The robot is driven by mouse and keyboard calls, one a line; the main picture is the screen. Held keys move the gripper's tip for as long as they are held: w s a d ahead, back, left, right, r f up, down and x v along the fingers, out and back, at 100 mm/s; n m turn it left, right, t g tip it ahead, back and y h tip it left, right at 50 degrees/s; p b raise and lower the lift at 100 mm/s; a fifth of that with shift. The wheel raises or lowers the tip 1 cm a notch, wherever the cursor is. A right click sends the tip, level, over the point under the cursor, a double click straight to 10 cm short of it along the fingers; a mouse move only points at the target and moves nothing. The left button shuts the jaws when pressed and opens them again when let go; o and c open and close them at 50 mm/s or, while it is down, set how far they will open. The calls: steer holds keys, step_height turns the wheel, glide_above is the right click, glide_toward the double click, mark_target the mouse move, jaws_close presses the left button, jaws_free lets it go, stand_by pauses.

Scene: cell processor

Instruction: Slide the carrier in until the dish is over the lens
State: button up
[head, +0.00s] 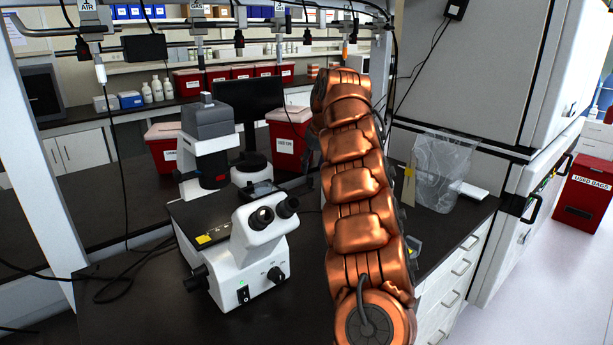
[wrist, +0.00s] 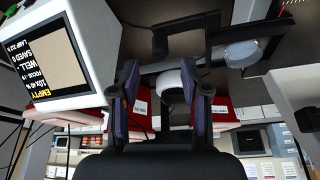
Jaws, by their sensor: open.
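My gripper (wrist: 160,76) shows in the wrist view with its two dark fingers apart and nothing held between them. In the head view my copper arm hides it. A dark angular frame, which looks like the carrier (wrist: 184,42), spans the top of the wrist view beyond the fingertips. A pale, clear round piece that looks like the dish (wrist: 242,53) sits at its right part. A white round part, perhaps the lens (wrist: 170,78), shows behind the gap between the fingers. I cannot tell whether a finger touches the carrier. The white microscope (head: 262,250) stands on the dark bench.
A screen (wrist: 52,52) at the left of the wrist view reads "EMPTY". Red bins (head: 290,140) stand behind the microscope. A clear bag (head: 445,170) stands at the bench's right. Bare bench (head: 130,300) lies left of the microscope, with a cable across it.

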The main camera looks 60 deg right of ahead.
mark_target(311, 176)
steer(key=shift+p+x, duration=0.85)
steer(key=shift+x, duration=2.1)
steer(key=shift+c, duration=0.2)
jaws_close()
